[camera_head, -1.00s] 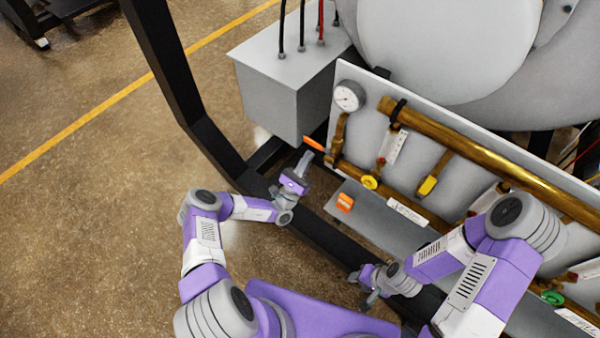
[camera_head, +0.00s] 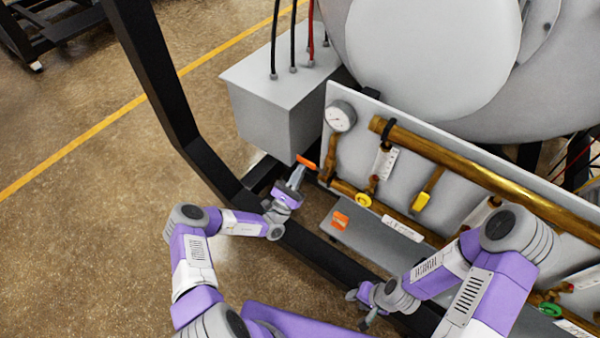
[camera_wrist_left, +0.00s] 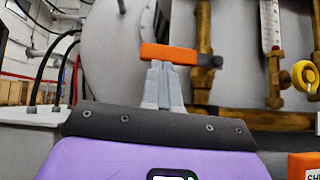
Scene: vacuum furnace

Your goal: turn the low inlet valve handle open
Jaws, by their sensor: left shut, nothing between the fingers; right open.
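An orange lever handle (camera_head: 305,162) sits at the left end of the lower brass pipe, below the round gauge. In the left wrist view the handle (camera_wrist_left: 170,53) lies nearly level, with its dark hub (camera_wrist_left: 212,61) at the right by the brass pipe. My left gripper (camera_head: 298,171) is shut and empty, its fingertips at the handle. In the left wrist view the closed fingertips (camera_wrist_left: 162,66) are just under the handle's middle; I cannot tell whether they touch it. My right gripper (camera_head: 358,308) is open and empty, low near the black frame, away from the handle.
A grey box (camera_head: 282,100) with cables stands behind the handle. A black frame (camera_head: 200,160) runs past my left arm. The white panel carries a gauge (camera_head: 340,116), a brass pipe (camera_head: 470,165), and yellow handles (camera_head: 421,201). An orange block (camera_head: 340,220) sits on the grey ledge.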

